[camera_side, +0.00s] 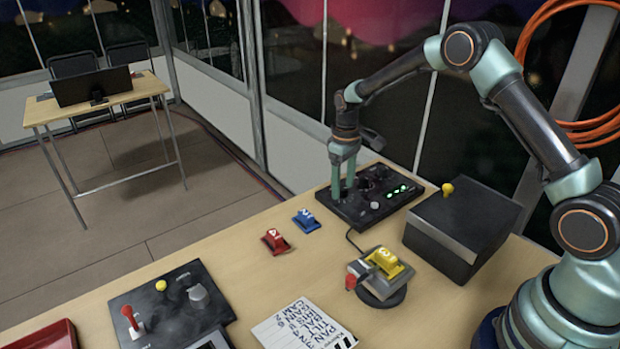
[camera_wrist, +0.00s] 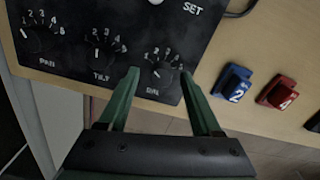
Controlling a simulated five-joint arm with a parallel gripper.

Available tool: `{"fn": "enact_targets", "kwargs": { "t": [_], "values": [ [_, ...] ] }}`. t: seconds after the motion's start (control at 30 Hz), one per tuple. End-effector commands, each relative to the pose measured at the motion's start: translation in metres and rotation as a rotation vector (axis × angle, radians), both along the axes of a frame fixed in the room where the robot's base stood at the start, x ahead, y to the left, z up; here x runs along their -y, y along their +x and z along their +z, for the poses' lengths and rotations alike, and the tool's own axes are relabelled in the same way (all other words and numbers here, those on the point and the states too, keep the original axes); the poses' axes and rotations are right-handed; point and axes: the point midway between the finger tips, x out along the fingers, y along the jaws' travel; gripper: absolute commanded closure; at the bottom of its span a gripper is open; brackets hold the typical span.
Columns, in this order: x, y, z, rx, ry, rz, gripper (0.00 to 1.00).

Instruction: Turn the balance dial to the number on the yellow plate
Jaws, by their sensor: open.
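The balance dial (camera_wrist: 160,74) is the black knob marked BAL on the black control panel (camera_wrist: 112,77), with small numbers around it. Its pointer mark is too small to read surely. My gripper (camera_wrist: 160,75) is open, with one green fingertip on each side of the dial in the wrist view; whether they touch it I cannot tell. In the side view my gripper (camera_side: 344,190) points down at the left end of the panel (camera_side: 385,208). The yellow plate (camera_side: 385,262) stands on a small device with a red knob; its number looks like a 3.
PAN (camera_wrist: 38,38) and TILT (camera_wrist: 102,50) dials sit beside BAL. A blue plate with 2 (camera_wrist: 234,82) and a red plate with 4 (camera_wrist: 278,92) stand nearby. A black box (camera_side: 462,228), a printed sheet (camera_side: 303,328) and another control panel (camera_side: 172,308) occupy the table.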

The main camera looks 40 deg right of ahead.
Motion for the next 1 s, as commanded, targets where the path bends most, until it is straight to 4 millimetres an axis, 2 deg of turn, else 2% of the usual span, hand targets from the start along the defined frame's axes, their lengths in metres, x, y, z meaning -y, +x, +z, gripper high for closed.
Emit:
{"fn": "enact_targets", "kwargs": {
  "t": [0.27, 0.3, 0.43, 0.77, 1.0],
  "values": [
    [-0.0002, 0.0, -0.0013, 0.0, 0.0, 0.0, 0.34],
    [-0.0002, 0.0, -0.0013, 0.0, 0.0, 0.0, 0.5],
    [0.0, 0.0, -0.0012, 0.0, 0.0, 0.0, 0.99],
    [0.001, 0.0, -0.0009, 0.002, -0.001, -0.027, 1.0],
    [0.002, -0.0002, -0.0008, 0.008, -0.002, -0.143, 1.0]
  ]
}}
